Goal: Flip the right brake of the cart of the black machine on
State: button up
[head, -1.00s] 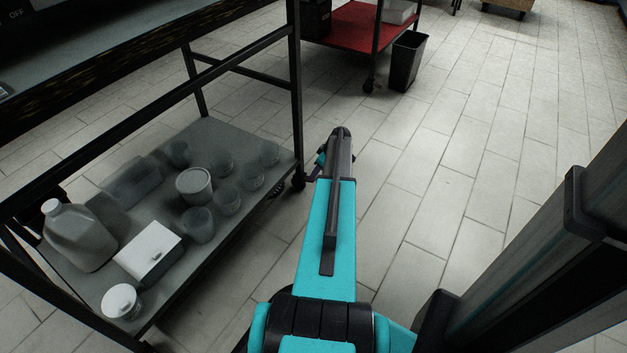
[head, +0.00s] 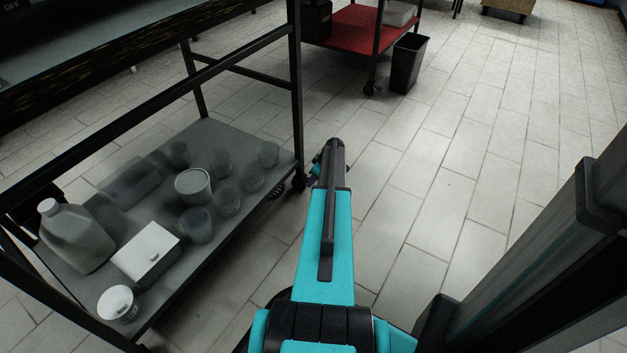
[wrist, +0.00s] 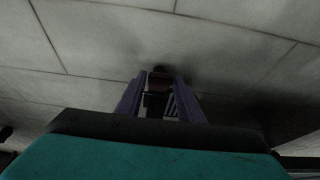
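The cart (head: 298,100) has a black frame and a grey lower shelf, and fills the left of the head view. A black machine (head: 14,14) marked "OFF" shows at the top left corner. The cart's near right caster (head: 299,183) is at the floor, close to the left of my gripper (head: 317,172); its brake lever cannot be made out. My gripper is low and mostly hidden behind my arm. In the wrist view my gripper (wrist: 160,100) has its two fingers apart, with a small dark part (wrist: 158,82) seen between or just beyond them. Contact cannot be told.
The lower shelf holds a jug (head: 75,238), a white box (head: 146,254), a tub (head: 193,187) and several cups. A red-shelved cart (head: 345,25) and a black bin (head: 408,63) stand behind.

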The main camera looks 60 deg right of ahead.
jog(key=c, duration=0.6)
jog(key=shift+a, duration=0.15)
jog(key=shift+f, duration=0.1)
